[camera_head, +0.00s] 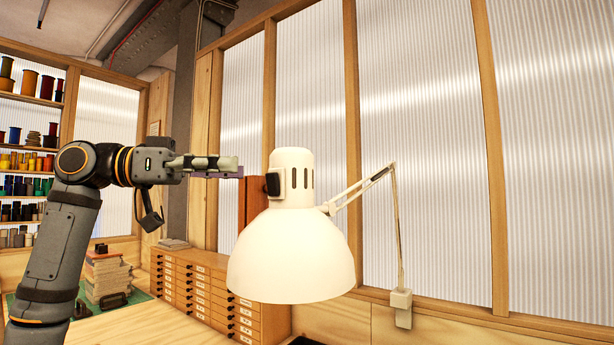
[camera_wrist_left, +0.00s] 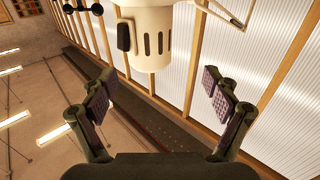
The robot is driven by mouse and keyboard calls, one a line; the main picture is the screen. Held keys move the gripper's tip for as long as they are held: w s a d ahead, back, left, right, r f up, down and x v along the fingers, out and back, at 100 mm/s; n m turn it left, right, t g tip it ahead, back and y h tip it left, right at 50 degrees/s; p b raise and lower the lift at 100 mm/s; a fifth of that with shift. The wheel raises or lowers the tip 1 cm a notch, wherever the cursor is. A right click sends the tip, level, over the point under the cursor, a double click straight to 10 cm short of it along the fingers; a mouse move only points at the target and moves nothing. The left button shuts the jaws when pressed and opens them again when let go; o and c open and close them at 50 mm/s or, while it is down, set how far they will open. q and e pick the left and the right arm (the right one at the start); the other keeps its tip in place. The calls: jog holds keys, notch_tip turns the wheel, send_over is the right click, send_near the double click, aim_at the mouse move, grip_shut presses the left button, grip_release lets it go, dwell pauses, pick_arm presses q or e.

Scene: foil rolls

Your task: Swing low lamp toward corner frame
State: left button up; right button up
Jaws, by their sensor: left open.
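A white desk lamp (camera_head: 290,255) with a wide dome shade and a slotted cylindrical neck hangs in the middle of the head view. Its thin arm (camera_head: 362,188) runs right to a clamp (camera_head: 401,306) on the wall ledge. A black knob (camera_head: 272,184) sits on the left side of the neck. My left gripper (camera_head: 238,172) points right, close to the left of that neck. In the left wrist view, the neck (camera_wrist_left: 152,38) and knob (camera_wrist_left: 125,37) show beyond the open, empty fingers (camera_wrist_left: 163,98). Wooden frame posts (camera_head: 269,88) line the panelled wall behind. My right gripper is out of view.
A wooden cabinet of small drawers (camera_head: 186,283) stands behind and below the lamp. Stacked books (camera_head: 104,277) lie on a green mat at the lower left. Shelves of rolls (camera_head: 28,163) are at the far left.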

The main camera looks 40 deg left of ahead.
aim_at(292, 165)
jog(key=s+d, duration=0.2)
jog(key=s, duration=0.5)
pick_arm(q)
jog(key=p+x, duration=0.1)
jog(key=x, duration=0.2)
jog(key=p+x, duration=0.1)
jog(key=x, duration=0.2)
jog(key=s+d+p+x, duration=0.1)
jog(key=x, duration=0.2)
jog(key=shift+w+d+r, duration=0.25)
jog(key=shift+d+r, duration=0.1)
jog(key=shift+r, duration=0.05)
jog(key=shift+d, duration=0.1)
jog(key=shift+f, duration=0.1)
jog(key=c, duration=1.7)
jog(key=shift+o, duration=0.2)
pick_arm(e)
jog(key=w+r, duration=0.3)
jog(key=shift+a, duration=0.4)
